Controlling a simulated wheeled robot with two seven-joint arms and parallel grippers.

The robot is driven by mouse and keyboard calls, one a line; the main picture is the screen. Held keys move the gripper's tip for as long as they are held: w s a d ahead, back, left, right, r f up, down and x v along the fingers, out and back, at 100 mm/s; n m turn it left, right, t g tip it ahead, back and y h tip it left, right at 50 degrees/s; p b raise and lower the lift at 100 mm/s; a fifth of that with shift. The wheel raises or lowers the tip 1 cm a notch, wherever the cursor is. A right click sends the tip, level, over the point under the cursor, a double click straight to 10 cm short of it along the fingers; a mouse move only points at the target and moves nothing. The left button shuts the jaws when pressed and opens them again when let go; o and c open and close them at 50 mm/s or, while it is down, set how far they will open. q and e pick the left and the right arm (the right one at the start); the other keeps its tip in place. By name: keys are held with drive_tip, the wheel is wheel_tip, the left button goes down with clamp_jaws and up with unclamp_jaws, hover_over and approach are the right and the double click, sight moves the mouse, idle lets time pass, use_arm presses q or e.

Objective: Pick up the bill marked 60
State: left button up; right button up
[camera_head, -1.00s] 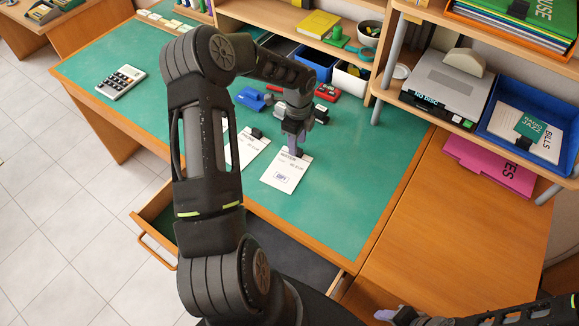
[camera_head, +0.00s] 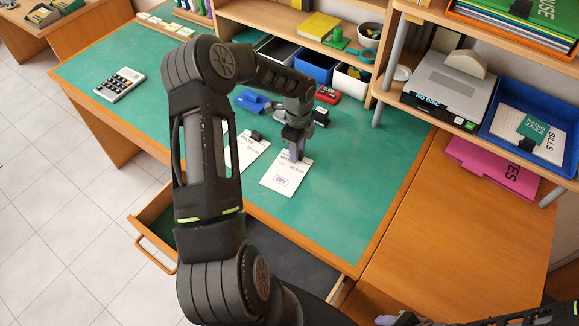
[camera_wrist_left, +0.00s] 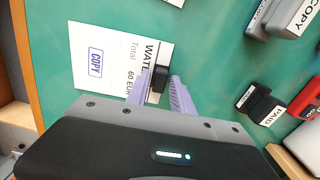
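The bill marked 60 (camera_wrist_left: 110,62) lies on the green desk in the left wrist view, printed "Total 60 EUR" with a blue COPY stamp. It is also the nearer white bill in the head view (camera_head: 281,181). A small black clip (camera_wrist_left: 159,78) sits on its edge. My left gripper (camera_wrist_left: 160,85) is over that edge, its two lavender fingers apart on either side of the clip. It shows from above in the head view (camera_head: 295,153); contact with the clip cannot be told. My right gripper (camera_head: 386,320) is at the bottom edge, mostly cut off.
A second bill (camera_head: 244,150) with a black clip lies to the left, partly behind my arm. Stamps, including a blue one (camera_head: 252,100) and a red one (camera_head: 327,95), stand behind. A drawer (camera_head: 155,235) is open at the front. The desk right of the bill is clear.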

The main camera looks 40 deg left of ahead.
use_arm(q)
clamp_jaws()
idle(0.4)
wheel_tip(320, 180, up, 10)
drive_tip(key=p, duration=0.6)
drive_tip(key=shift+p, duration=0.3)
